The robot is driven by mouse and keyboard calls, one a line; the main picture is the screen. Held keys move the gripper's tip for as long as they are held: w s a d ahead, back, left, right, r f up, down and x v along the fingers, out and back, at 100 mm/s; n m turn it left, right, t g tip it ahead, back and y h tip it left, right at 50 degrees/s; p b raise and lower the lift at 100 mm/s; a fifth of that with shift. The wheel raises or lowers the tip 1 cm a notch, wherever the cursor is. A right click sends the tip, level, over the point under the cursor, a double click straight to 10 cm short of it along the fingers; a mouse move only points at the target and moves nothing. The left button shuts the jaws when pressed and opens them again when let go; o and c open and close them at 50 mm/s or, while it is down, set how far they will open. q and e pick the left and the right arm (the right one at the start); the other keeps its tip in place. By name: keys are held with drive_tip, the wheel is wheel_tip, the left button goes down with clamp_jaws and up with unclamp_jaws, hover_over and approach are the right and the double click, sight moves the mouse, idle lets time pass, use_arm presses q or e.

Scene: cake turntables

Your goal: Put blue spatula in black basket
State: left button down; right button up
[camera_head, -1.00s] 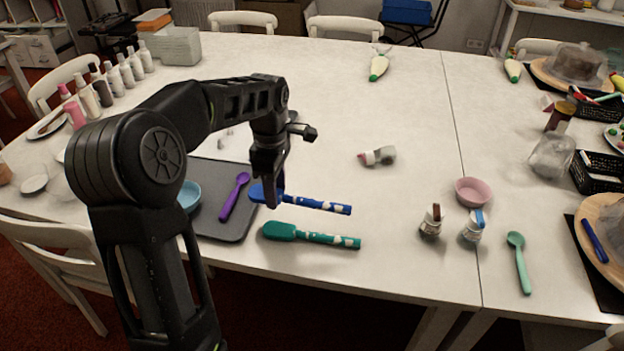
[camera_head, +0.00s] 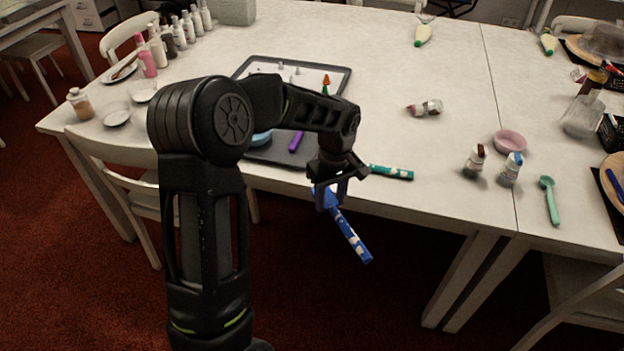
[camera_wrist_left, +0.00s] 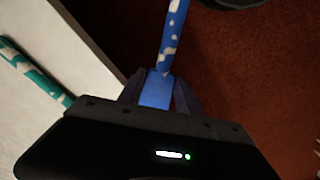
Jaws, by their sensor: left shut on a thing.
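The blue spatula (camera_head: 350,237) has a blue head and a blue handle with white patches. My left gripper (camera_head: 330,193) is shut on it near the head and holds it off the front edge of the table, over the floor, with the handle slanting down to the right. In the left wrist view the spatula (camera_wrist_left: 170,45) passes between the fingers (camera_wrist_left: 158,92). Black baskets (camera_head: 611,136) show at the right edge in the head view, partly cut off. My right gripper is not in view.
A green spatula (camera_head: 390,172) lies near the table's front edge behind my left gripper. A purple spoon (camera_head: 296,141) lies on a dark tray (camera_head: 345,78). Two small jars (camera_head: 475,161), a pink bowl (camera_head: 510,142) and a mint spoon (camera_head: 551,201) stand or lie to the right.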

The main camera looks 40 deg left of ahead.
use_arm(q)
drive_tip(key=s+d+f+m+p, duration=0.1)
drive_tip(key=s+d+f+m, duration=0.1)
drive_tip(key=d+f+m, duration=0.7)
drive_tip(key=d+m, duration=0.3)
drive_tip(key=d, duration=0.1)
drive_tip(key=shift+f+m, duration=0.3)
drive_tip(key=shift+f, duration=0.1)
drive_tip(key=shift+d, duration=0.1)
